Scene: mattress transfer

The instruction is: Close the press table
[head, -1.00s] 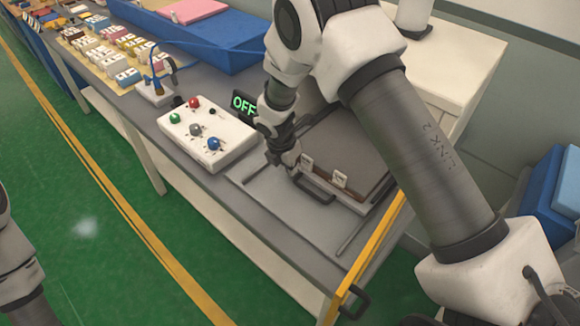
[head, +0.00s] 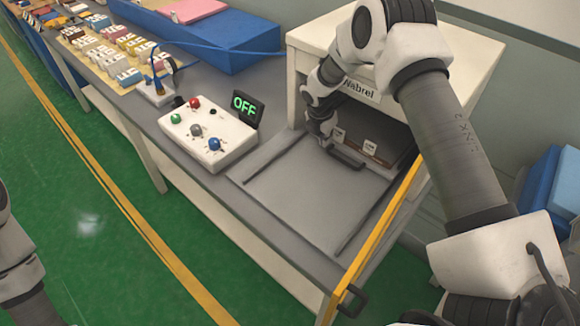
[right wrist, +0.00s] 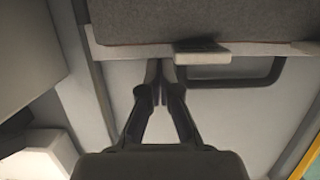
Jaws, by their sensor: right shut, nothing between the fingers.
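The press table (head: 378,160) is a sliding tray with a dark grey and brown top and a black handle (head: 347,160) on its front edge. Much of it sits inside the white press housing (head: 300,70); its front edge still shows at the opening. My right gripper (head: 326,136) is at the front edge, left of the handle. In the right wrist view its fingers (right wrist: 161,70) are together and empty, against or very near the tray's front edge, beside the handle (right wrist: 272,70). My left gripper is out of view; only part of that arm shows at the left edge.
A control box (head: 205,140) with coloured buttons and a sign (head: 246,106) reading OFF stand left of the press. A yellow bar (head: 380,238) runs along the right side. The grey plate (head: 310,195) in front of the tray is bare between two rails.

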